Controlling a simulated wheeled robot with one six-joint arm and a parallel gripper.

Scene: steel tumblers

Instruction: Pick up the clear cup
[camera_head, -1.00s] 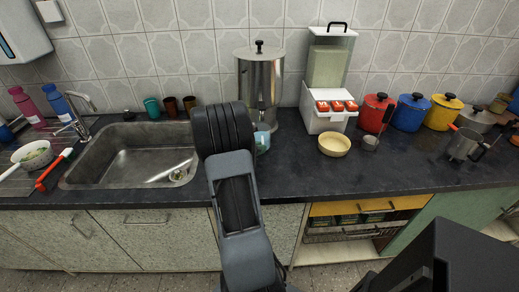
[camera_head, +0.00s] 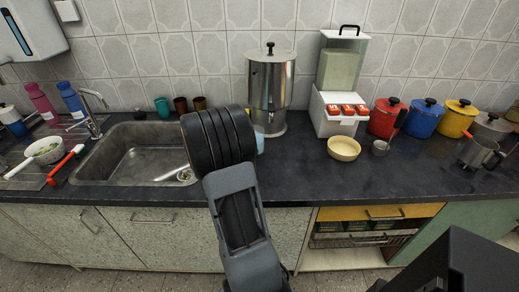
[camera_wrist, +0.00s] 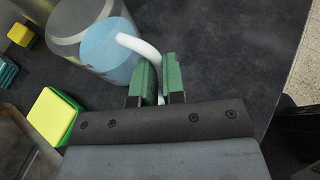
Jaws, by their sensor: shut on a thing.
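The clear cup (camera_wrist: 108,52) is at the upper left of the wrist view, with a pale blue part and a white curved handle (camera_wrist: 140,46). My gripper (camera_wrist: 160,82) has green fingertips closed on the handle, which passes down between them. In the head view only a pale blue sliver of the cup (camera_head: 260,142) shows beside my dark wrist, in front of the steel urn. My wrist hides the fingers and most of the cup there. I cannot tell whether the cup touches the counter.
A steel urn (camera_head: 270,88) stands close behind. A white dispenser (camera_head: 338,112) and a cream bowl (camera_head: 343,148) are to the right. The sink (camera_head: 135,150) is to the left. A yellow-green sponge (camera_wrist: 52,115) lies near the cup. The counter right of the gripper is clear.

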